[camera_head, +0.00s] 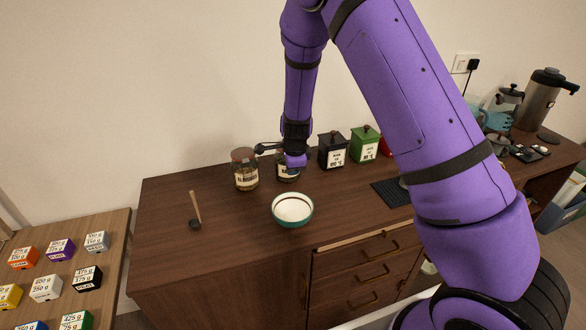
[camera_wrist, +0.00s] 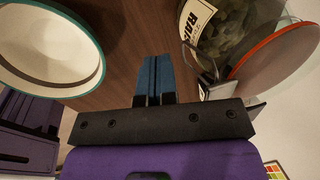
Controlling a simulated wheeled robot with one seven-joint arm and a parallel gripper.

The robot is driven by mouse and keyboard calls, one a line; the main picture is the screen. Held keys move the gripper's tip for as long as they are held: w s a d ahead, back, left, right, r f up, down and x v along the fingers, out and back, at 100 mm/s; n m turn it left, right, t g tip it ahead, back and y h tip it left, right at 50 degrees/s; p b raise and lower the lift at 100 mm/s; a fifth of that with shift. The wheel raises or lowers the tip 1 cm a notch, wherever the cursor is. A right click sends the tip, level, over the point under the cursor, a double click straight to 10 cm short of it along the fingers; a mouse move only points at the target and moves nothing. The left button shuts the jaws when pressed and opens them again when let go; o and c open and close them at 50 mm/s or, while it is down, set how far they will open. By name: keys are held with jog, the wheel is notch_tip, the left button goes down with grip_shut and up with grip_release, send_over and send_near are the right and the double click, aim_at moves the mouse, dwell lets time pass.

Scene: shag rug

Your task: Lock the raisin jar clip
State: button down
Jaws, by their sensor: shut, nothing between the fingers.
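The raisin jar (camera_wrist: 205,20) is a glass jar with a cream label, partly cut off at the upper right of the wrist view. Its clear lid (camera_wrist: 285,62) has an orange-red seal ring at the rim. A metal wire clip (camera_wrist: 211,76) shows at the jar's near side by the rim; I cannot tell whether it is latched. My gripper (camera_wrist: 153,60) is shut and empty, its blue fingers left of the jar and clip, apart from them. In the head view the jar (camera_head: 287,174) stands on the counter, its top hidden by my gripper (camera_head: 294,164).
Another glass jar (camera_head: 245,172) stands just left. A teal-rimmed bowl (camera_head: 292,209) sits in front; it also shows in the wrist view (camera_wrist: 98,62). Dark (camera_head: 332,150) and green (camera_head: 364,144) canisters stand to the right. A wooden-handled tool (camera_head: 195,212) lies at the left.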

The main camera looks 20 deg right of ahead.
jog(key=shift+r, duration=0.15)
jog(key=shift+r, duration=0.7)
